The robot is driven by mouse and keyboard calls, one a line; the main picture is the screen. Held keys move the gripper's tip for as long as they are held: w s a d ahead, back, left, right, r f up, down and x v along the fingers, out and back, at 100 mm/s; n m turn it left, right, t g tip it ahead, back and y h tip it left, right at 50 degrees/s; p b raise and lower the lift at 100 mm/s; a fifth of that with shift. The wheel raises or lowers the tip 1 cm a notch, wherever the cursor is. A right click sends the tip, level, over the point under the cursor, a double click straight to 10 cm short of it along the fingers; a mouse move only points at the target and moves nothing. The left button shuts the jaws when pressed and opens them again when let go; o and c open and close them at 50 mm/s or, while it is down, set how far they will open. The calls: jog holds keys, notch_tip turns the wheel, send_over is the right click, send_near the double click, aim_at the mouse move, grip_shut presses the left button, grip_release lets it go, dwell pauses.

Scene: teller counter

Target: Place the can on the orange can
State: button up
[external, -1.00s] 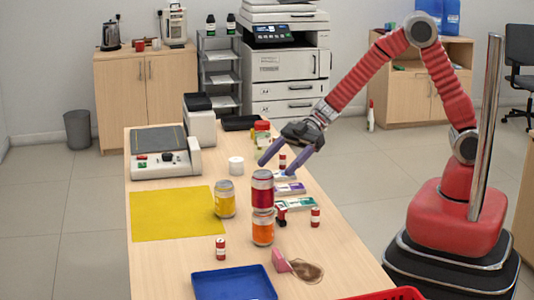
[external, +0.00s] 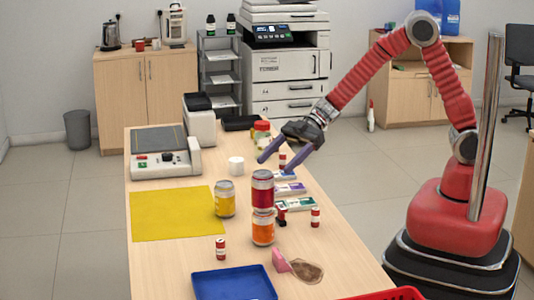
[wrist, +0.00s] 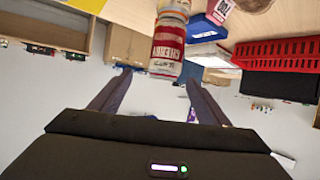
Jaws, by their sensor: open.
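A dark red can (external: 262,188) stands upright on top of the orange can (external: 263,231), which stands on the counter. My gripper (external: 276,165) is open and empty, above the counter and behind the stacked cans in the external view. Its two fingers (wrist: 157,78) are spread wide in the wrist view. A yellow can (external: 225,199) stands on the counter left of the stack.
A yellow mat (external: 165,214), a blue tray (external: 232,283) and a red crate (external: 392,294) lie around the stack. Small red cylinders (external: 315,217), several boxes (external: 288,189) and a pink stamp-like thing beside a brown patch (external: 308,272) are near. A scale (external: 160,152) stands at the far left.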

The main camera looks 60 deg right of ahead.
jog(key=w+d+r+m+t+h, duration=0.4)
jog(key=w+d+r+t, duration=0.35)
jog(key=d, duration=0.45)
jog(key=s+d+r+m+t+h, duration=0.1)
jog(key=d+r+m+h, duration=0.2)
jog(key=d, duration=0.5)
jog(key=s+d+r+m+t+h, duration=0.1)
jog(key=d+r+m+h, duration=0.25)
jog(key=d, duration=0.55)
jog(key=s+d+f+m+g+h, duration=0.1)
jog(key=s+d+m+g+h, duration=0.25)
jog(key=s+d, duration=0.75)
jog(key=s+a+f+m+g, duration=0.1)
jog(key=s+f+m+g, duration=0.1)
jog(key=s, duration=1.3)
jog(key=shift+f+g+y, duration=0.4)
jog(key=shift+f+g, duration=0.1)
jog(key=shift+f, duration=0.4)
